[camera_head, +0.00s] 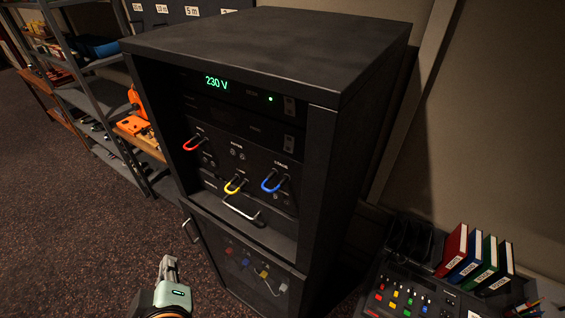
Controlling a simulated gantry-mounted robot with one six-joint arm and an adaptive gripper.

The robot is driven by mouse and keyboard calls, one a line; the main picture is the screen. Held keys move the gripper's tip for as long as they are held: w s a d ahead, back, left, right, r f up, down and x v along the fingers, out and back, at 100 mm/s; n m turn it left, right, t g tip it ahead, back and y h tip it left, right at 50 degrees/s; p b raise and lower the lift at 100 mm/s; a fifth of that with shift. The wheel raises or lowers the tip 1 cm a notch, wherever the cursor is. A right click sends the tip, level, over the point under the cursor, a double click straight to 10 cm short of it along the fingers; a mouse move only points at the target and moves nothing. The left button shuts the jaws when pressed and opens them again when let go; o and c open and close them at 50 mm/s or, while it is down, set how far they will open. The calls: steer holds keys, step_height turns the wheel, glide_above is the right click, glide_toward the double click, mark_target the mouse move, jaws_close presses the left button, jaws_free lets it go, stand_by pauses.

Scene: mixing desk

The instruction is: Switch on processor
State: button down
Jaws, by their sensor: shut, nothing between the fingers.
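A black rack cabinet (321,165) stands in the middle of the view. Its top unit (240,92) shows a green "230 V" display, a lit green lamp and a rocker switch (289,106) at its right. The dark unit below (225,115) has another rocker switch (289,143) and no lit display. Its small label is too faint to read, so I cannot tell for sure that it is the processor. My gripper (169,263) is at the bottom left, shut and empty, apart from the cabinet and lower than the switches.
Red (191,146), yellow (233,188) and blue (270,184) looped cables and a silver handle (243,210) stick out below the units. A cabinet door (230,245) is beneath. A mixing console (400,295) and several binders (470,255) are at right. Shelves (75,95) stand at left, with open carpet before them.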

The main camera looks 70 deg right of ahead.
mark_target(288, 150)
steer(key=s+d+r+m+g+h+b, duration=0.1)
steer(key=s+d+r+g+h+b, duration=0.1)
steer(key=s+d+r+g+h, duration=0.1)
steer(key=s+d+r+m+g+h+b, duration=0.1)
steer(key=s+d+r+g+h, duration=0.2)
steer(key=s+d+r+g, duration=0.3)
steer(key=d+r+g, duration=0.1)
steer(key=d+g, duration=0.3)
steer(key=shift+d+h+b, duration=0.4)
steer(key=p+x, duration=0.2)
steer(key=x, duration=1.2)
steer(key=shift+s+p, duration=0.1)
steer(key=shift+p, duration=0.2)
steer(key=shift+f, duration=0.1)
